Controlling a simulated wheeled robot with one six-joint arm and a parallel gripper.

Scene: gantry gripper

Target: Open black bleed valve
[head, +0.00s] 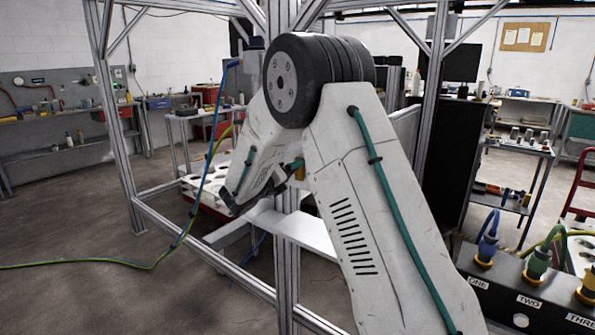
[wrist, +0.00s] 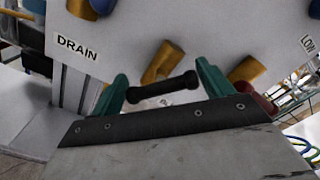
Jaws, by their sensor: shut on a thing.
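My gripper (wrist: 161,78) shows in the wrist view, with its two green fingers on either side of a black bar-shaped handle (wrist: 162,90). The fingers are shut on this handle, which lies slightly tilted across the gap. It looks like the black bleed valve's handle. It is in front of a pale panel (wrist: 130,35) with a DRAIN label (wrist: 77,47) on the left. How the handle joins its valve is hidden. In the head view my arm covers much of the work area, and the handle cannot be made out there.
Brass fittings (wrist: 163,62) stick out of the panel close around my fingers, one more (wrist: 248,70) to the right. A red part (wrist: 262,104) is beside the right finger. In the head view, metal frame posts (head: 113,120) stand near my arm and a hose (head: 150,262) crosses the floor.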

